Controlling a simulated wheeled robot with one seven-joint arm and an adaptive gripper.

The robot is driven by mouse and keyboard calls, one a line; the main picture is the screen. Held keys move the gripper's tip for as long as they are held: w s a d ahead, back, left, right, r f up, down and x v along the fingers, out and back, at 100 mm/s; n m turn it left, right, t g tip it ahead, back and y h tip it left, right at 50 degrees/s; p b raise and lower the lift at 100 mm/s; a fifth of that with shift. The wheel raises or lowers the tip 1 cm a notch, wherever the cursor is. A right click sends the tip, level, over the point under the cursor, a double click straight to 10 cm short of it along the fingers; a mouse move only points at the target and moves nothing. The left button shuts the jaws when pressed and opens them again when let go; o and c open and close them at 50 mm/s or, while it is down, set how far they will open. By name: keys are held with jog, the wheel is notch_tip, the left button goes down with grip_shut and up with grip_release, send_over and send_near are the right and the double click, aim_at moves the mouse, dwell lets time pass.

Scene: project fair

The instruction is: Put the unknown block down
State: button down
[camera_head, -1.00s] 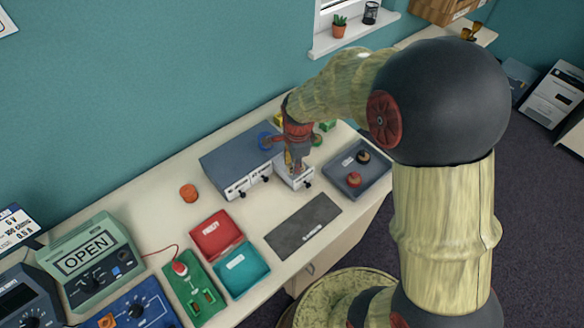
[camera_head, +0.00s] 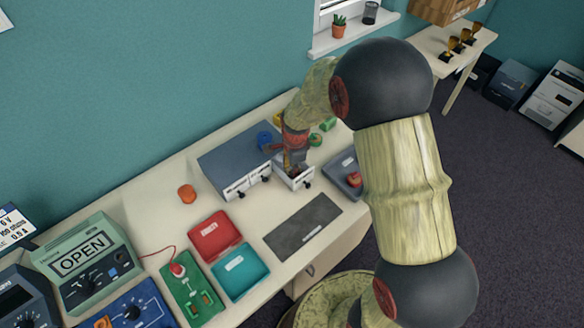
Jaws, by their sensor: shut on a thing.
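My gripper (camera_head: 292,162) points down over the open drawer (camera_head: 299,182) at the right end of the grey drawer cabinet (camera_head: 225,160). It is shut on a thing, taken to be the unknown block. The block is too small and too covered by the fingers to make out its colour or shape. I cannot tell whether it touches the drawer floor.
Right of the drawer, a grey tray (camera_head: 346,187) holding a red piece (camera_head: 354,180) is partly behind my arm. A dark mat (camera_head: 290,240), red tray (camera_head: 230,246) and teal tray (camera_head: 262,271) lie in front. An orange cylinder (camera_head: 187,194) stands left. Blue and green pieces sit near the gripper.

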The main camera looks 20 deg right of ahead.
jog(key=shift+f, duration=0.1)
jog(key=c, duration=1.8)
grip_release()
jog(key=shift+c, duration=0.2)
jog(key=s+r+n+t+p, duration=0.1)
jog(key=s+r+n, duration=0.4)
jog(key=r, duration=0.8)
jog(key=s+r+n+t+p, duration=0.1)
jog(key=s+r+n, duration=0.35)
jog(key=r, duration=0.85)
jog(key=s+r+n+t, duration=0.1)
jog(key=s+r+n, duration=0.2)
jog(key=s, duration=0.5)
jog(key=s+r+n+t, duration=0.1)
jog(key=s+r+n, duration=0.2)
jog(key=s+n, duration=0.2)
jog(key=s, duration=0.3)
jog(key=shift+s+r, duration=0.2)
jog(key=shift+s, duration=0.15)
